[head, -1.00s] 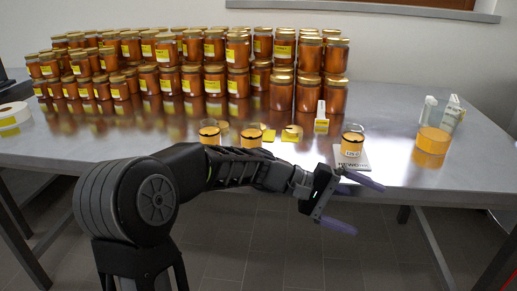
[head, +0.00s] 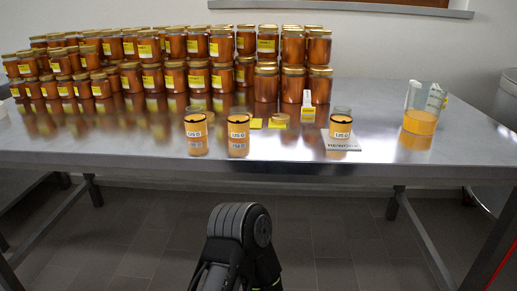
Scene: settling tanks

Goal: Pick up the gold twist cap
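The gold twist cap (head: 280,118) appears to lie on the steel table near its front, beside a small yellow card (head: 256,123). It is small, and its details are hard to make out. A part of my arm shows at the bottom centre, below the table's front edge. Neither of my grippers is in view.
Two small glass jars (head: 197,133) (head: 238,133) stand left of the cap. Another jar (head: 340,128) stands on a scale (head: 343,144) to the right, near a beaker of amber liquid (head: 420,120). Rows of filled honey-coloured jars (head: 175,77) cover the back of the steel table (head: 130,156).

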